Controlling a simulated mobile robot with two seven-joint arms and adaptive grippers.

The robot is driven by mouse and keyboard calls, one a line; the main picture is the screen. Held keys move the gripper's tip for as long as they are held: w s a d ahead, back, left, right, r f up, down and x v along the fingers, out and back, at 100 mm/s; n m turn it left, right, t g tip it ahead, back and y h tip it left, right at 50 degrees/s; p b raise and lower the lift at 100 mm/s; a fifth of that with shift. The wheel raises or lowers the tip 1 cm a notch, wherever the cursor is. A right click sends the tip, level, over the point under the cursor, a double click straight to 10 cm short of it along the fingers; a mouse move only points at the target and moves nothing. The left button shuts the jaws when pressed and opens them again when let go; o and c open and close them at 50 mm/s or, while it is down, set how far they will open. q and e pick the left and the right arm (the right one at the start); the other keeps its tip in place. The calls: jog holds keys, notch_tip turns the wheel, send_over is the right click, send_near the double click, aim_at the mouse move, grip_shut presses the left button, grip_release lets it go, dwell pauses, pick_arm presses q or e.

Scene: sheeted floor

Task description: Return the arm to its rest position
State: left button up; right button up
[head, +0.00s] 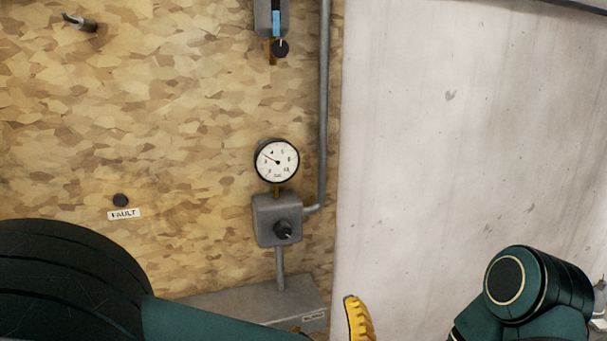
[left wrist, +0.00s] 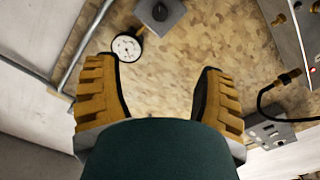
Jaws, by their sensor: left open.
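My left arm (head: 215,318) reaches in from the lower left of the head view. One yellow ridged finger of my left gripper (head: 358,318) shows at the bottom edge, in front of the white sheet; the rest is cut off. In the left wrist view both yellow fingers of the left gripper (left wrist: 163,95) stand wide apart with nothing between them but board. A dark green link of my other arm (head: 535,290) shows at the lower right of the head view. My right gripper is not in view.
A particle board carries a round gauge (head: 277,161), a grey box with a black knob (head: 283,231), a conduit (head: 323,100), a FAULT label (head: 124,214) and a hook (head: 80,22). A grey box (head: 250,303) lies low. A cable (left wrist: 262,98) hangs in the left wrist view.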

pick_arm(q)
jog(key=w+a+f+m+g+h, duration=0.2)
jog(key=w+f, duration=0.1)
jog(key=f, duration=0.5)
jog(key=w+a+f+m+g+h+b, duration=0.1)
jog(key=w+a+f+m+g+h, duration=0.15)
jog(key=f, duration=0.65)
jog(key=w+a+f+m+g+h, duration=0.2)
jog(key=a+f, duration=0.1)
jog(key=f, duration=0.5)
jog(key=s+a+f+g+h, duration=0.1)
jog(key=s+a+f+g, duration=0.1)
jog(key=s+f+g, duration=0.1)
jog(key=s+a+f+m+g+h, duration=0.1)
jog(key=s+a+f+g, duration=0.1)
jog(key=s+f, duration=0.3)
jog(key=s+a+f+m+g+h+b, duration=0.1)
jog(key=s+a+f+g, duration=0.1)
jog(key=s+f, duration=0.3)
notch_tip(320, 180, down, 3)
jog(key=shift+a+r+g, duration=0.1)
jog(key=shift+a+g, duration=0.1)
jog(key=shift+g, duration=0.65)
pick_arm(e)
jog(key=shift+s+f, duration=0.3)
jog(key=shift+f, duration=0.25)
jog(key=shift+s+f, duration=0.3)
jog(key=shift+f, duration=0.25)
